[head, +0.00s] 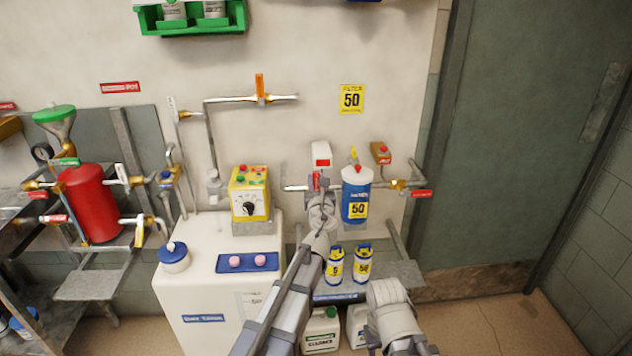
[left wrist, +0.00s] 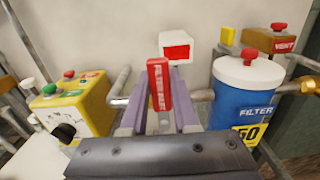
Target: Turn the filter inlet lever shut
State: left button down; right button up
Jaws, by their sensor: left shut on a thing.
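The red filter inlet lever (left wrist: 158,85), with white lettering, stands between the two fingers of my left gripper (left wrist: 159,98) in the left wrist view. The gripper is shut on it. In the head view the lever (head: 316,180) shows as a small red strip just above my left gripper (head: 319,192), which hides part of it. The lever points upward, roughly across the horizontal inlet pipe (left wrist: 119,86). The valve body is mostly hidden behind the gripper. The blue filter housing (head: 356,197) with a white lid stands right of the lever.
A white box with a red face (head: 321,155) is close above the lever. A yellow control box (head: 250,194) stands to the left on a white cabinet. The brown vent box (head: 381,152) is at the right. Two small canisters (head: 335,267) stand on the shelf below.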

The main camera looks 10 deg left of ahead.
pick_arm(q)
jog(key=c, duration=0.7)
grip_release()
jog(key=shift+o, duration=0.2)
jog(key=shift+s, duration=0.1)
jog(key=v, duration=0.7)
jog(key=shift+s+d, duration=0.2)
jog(key=shift+s, duration=0.15)
